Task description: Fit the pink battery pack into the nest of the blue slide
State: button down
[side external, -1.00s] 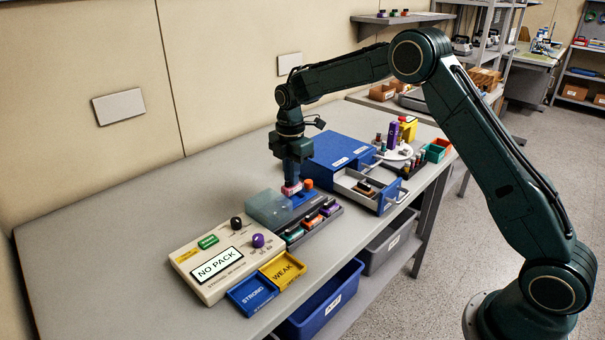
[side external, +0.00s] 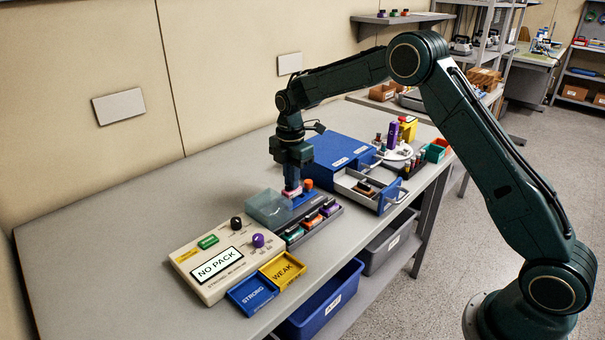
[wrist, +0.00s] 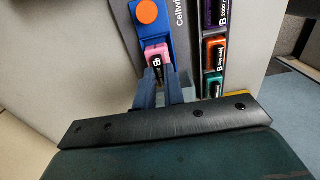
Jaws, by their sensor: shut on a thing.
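The pink battery pack (wrist: 157,56) is in my gripper (wrist: 160,76), which is shut on its near end, one finger on each side. The blue slide (wrist: 166,33) has an orange knob (wrist: 148,12) at its far end. The pack lies at the slide's near part, lined up with it; the nest is mostly hidden by the pack and fingers, so I cannot tell if it is fully seated. In the side view, my gripper (side external: 292,184) points down at the slide (side external: 303,199), with the pink pack (side external: 292,193) at its tips.
A translucent cover (side external: 268,208) stands just left of the slide. A rack (side external: 314,224) of several coloured packs lies in front. The tester (side external: 217,262) reads NO PACK. A blue cabinet (side external: 338,152) with an open drawer (side external: 366,190) stands close to the right.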

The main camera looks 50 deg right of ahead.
jog(key=shift+f, duration=0.85)
dwell(0.9)
jog(key=c, duration=1.8)
grip_release()
jog(key=shift+r, duration=0.2)
jog(key=shift+r, duration=0.85)
jog(key=shift+o, duration=0.4)
jog(key=o, duration=0.5)
jog(key=shift+c, duration=0.2)
